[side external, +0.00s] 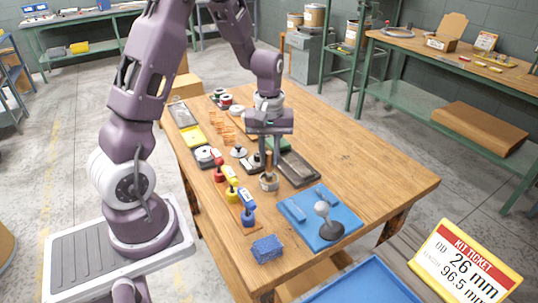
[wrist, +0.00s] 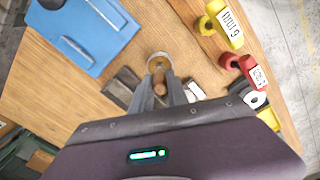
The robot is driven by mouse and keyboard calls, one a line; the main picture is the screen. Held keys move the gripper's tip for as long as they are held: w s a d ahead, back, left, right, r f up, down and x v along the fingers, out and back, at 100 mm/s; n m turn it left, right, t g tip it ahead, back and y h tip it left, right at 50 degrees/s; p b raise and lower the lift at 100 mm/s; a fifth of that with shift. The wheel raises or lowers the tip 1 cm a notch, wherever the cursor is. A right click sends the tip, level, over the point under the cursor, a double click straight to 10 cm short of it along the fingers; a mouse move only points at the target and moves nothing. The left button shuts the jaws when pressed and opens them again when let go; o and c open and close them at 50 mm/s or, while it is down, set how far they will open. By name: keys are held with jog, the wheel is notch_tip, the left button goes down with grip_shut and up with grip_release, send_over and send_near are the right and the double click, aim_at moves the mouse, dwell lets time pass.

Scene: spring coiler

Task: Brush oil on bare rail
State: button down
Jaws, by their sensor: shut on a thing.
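My gripper (side external: 268,151) is above the middle of the wooden table, pointing down and shut on an upright brush (side external: 269,163) with a wooden handle. In the wrist view, my gripper (wrist: 161,92) has its fingers on either side of the handle (wrist: 159,76). The brush's lower end is in or just over a small round pot (side external: 269,184); I cannot tell which. The pot (wrist: 159,58) shows its rim around the handle in the wrist view. A long dark tray or rail (side external: 299,170) lies just right of the pot; I cannot tell whether it is the bare rail.
A blue mat (side external: 295,212) with blue pieces and a ball-topped lever (side external: 323,210) lies at the front right. Yellow (side external: 231,182), red (side external: 218,167) and blue (side external: 247,212) labelled tools line the left edge. A blue sponge-like block (side external: 267,248) sits at the near corner. The table's right side is clear.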

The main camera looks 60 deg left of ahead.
dwell(0.5)
jog(key=shift+r, duration=2.2)
jog(key=shift+w, duration=0.1)
jog(key=w+a+r, duration=0.2)
jog(key=w+a, duration=0.5)
jog(key=w, duration=0.3)
jog(key=shift+s+f, duration=0.1)
jog(key=shift+f, duration=2.45)
jog(key=shift+f, duration=0.45)
jog(key=shift+d, duration=5.2)
